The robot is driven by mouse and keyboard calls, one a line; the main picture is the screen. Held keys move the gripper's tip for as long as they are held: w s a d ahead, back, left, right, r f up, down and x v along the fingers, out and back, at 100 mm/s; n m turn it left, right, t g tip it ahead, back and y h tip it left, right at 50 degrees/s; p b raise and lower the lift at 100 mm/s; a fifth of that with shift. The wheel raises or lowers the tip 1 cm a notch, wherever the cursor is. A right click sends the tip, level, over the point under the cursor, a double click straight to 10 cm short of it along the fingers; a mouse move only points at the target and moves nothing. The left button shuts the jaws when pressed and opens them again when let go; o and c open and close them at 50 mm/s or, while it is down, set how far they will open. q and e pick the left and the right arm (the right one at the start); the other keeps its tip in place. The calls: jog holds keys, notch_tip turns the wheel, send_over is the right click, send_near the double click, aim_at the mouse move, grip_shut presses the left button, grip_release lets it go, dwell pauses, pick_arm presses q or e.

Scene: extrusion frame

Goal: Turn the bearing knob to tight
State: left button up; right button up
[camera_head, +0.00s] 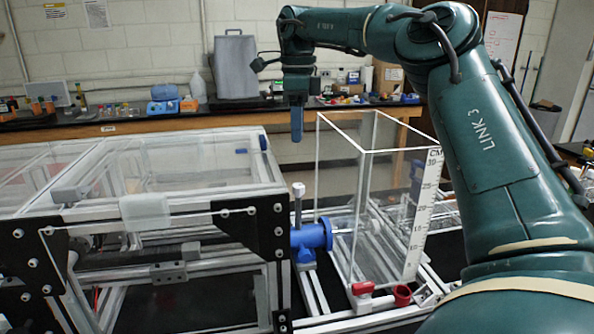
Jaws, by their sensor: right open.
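My right gripper (296,137) points straight down, with blue fingers seen nearly edge-on. It is open, with nothing seen between the fingers. Below it in the picture stands a small white-topped knob (299,190) on a thin upright stem, at the right end of the extrusion frame (180,214). A visible gap separates the fingertips from the knob. A blue cylindrical fitting (312,236) sits at the stem's lower part. I cannot tell for certain which part is the bearing knob, nor read any tight mark. My left gripper is out of view.
A clear open-topped tank (366,150) with a centimetre scale stands just right of the knob. A red valve handle (362,288) is at its foot. A black plate (262,232) closes the frame's near right end. A cluttered bench (160,121) runs along the back wall.

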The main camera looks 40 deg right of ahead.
aim_at(298, 185)
notch_tip(298, 185, down, 13)
jog(key=shift+r+p, duration=0.1)
jog(key=shift+p, duration=0.35)
jog(key=c, duration=1)
jog(key=shift+w+d+m+b, duration=0.1)
jog(key=shift+m+b, duration=0.4)
jog(key=shift+m, duration=0.1)
jog(key=o, duration=1)
